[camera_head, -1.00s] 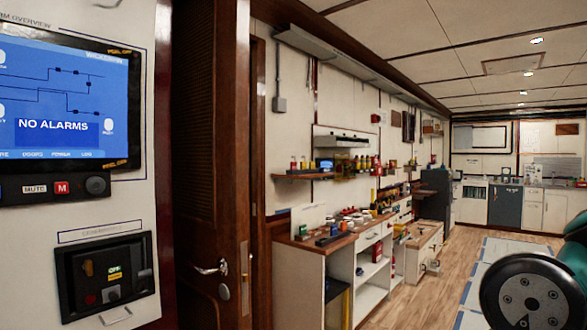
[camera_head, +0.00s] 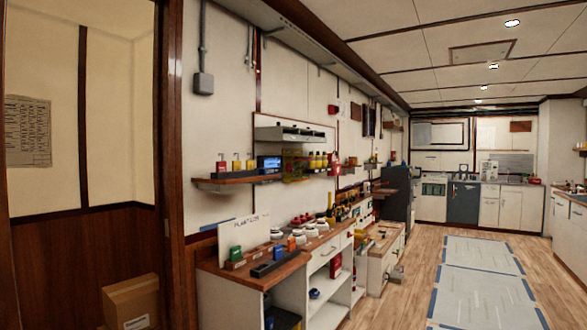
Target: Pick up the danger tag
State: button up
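I cannot pick out the danger tag for certain in the head view. Small coloured items stand on the wooden workbench (camera_head: 232,278) along the left wall, among them a green item (camera_head: 236,254) and an orange item (camera_head: 291,244). A wall shelf (camera_head: 236,181) above holds a red padlock-like item (camera_head: 221,164) and yellow ones beside it. These are too small to read as a tag. My gripper is not in view, so its state does not show.
An open doorway with a cardboard box (camera_head: 132,302) on its floor is at left. Wooden floor (camera_head: 415,278) runs right of the bench, with blue-edged pale panels (camera_head: 483,258) on it. White cabinets (camera_head: 490,208) stand at the far end.

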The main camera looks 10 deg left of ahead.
aim_at(221, 166)
jog(key=z, duration=0.1)
jog(key=i, duration=1.6)
jog(key=u, duration=0.85)
jog(key=i, duration=1.2)
jog(key=u, duration=0.75)
